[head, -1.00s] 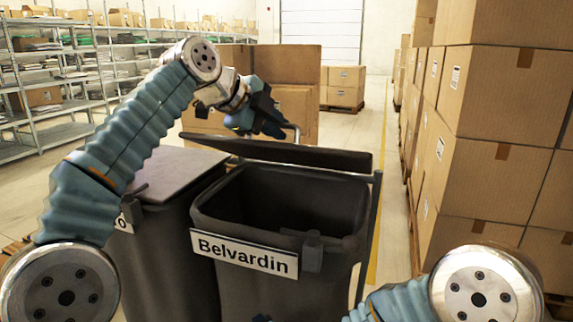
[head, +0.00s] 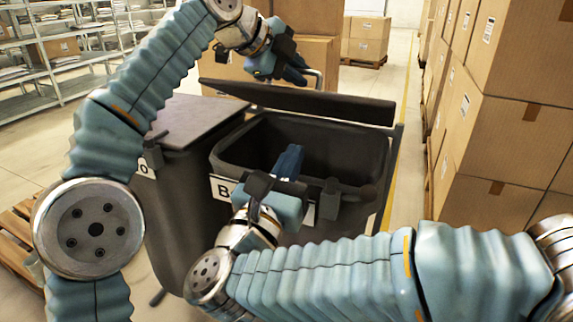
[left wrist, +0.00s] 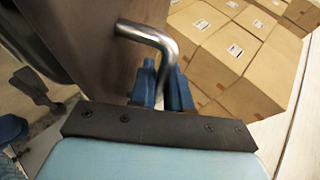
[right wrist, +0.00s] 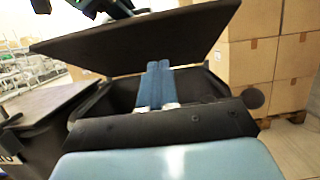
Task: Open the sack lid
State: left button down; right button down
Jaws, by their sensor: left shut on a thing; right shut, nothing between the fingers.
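The dark lid (head: 290,103) stands partly raised and tilted over the back of the dark grey bin (head: 232,156), whose opening shows below it. My left gripper (head: 300,74) is shut on the lid's metal handle (head: 318,76), above the lid. The bent handle (left wrist: 157,42) also shows between the blue fingers in the left wrist view. My right gripper (head: 289,160) is shut and empty, its fingers at the front of the bin opening and below the lid. In the right wrist view the lid (right wrist: 135,45) spans above the shut fingers (right wrist: 157,85). The bin's white name label is mostly hidden by my right gripper.
A second bin with a closed lid (head: 190,122) stands close on the left. Tall stacks of cartons (head: 500,125) line the right side. More cartons (head: 225,75) stand behind the bins. A wooden pallet (head: 18,225) lies at the lower left.

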aim_at(316, 99)
jog(key=w+r, duration=0.1)
jog(key=w, duration=0.1)
jog(key=w+d+r, duration=0.1)
jog(key=w+r, duration=0.1)
jog(key=w+d+r, duration=0.1)
jog(key=w, duration=0.1)
jog(key=shift+w+d+r, duration=0.1)
jog(key=shift+w+r, duration=0.15)
jog(key=shift+w, duration=0.1)
jog(key=shift+w+r, duration=0.15)
jog(key=shift+r, duration=0.15)
jog(key=shift+r, duration=0.1)
